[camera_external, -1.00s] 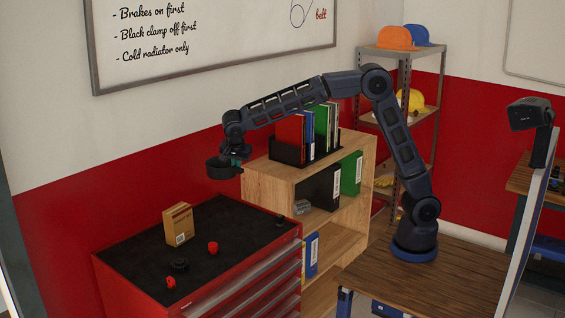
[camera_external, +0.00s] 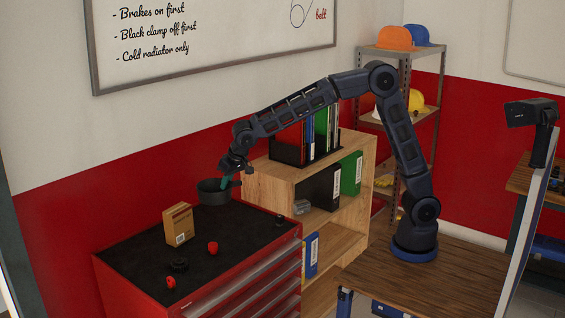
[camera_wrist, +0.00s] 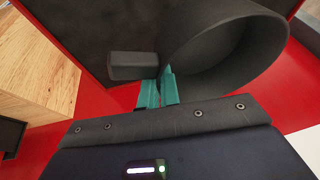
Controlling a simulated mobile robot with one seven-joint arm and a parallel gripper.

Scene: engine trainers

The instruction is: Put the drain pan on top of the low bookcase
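The drain pan (camera_external: 213,194) is a dark round pan at the back of the red tool cabinet, left of the low bookcase (camera_external: 268,180). I cannot tell whether its bottom touches the cabinet top. My gripper (camera_external: 227,181) is at the pan's right side, its teal fingers shut on the rim. In the wrist view, the pan's round wall (camera_wrist: 225,55) fills the upper right, and the fingers (camera_wrist: 160,91) are close together at its edge. A dark block (camera_wrist: 133,66) beside them may be the pan's handle. The bookcase is light wood.
The red tool cabinet (camera_external: 135,268) carries a cardboard box (camera_external: 178,225), red caps (camera_external: 212,248) and small black parts (camera_external: 180,265). A black file rack (camera_external: 290,154) with folders takes up much of the bookcase top; its front left part is bare. A wall stands behind.

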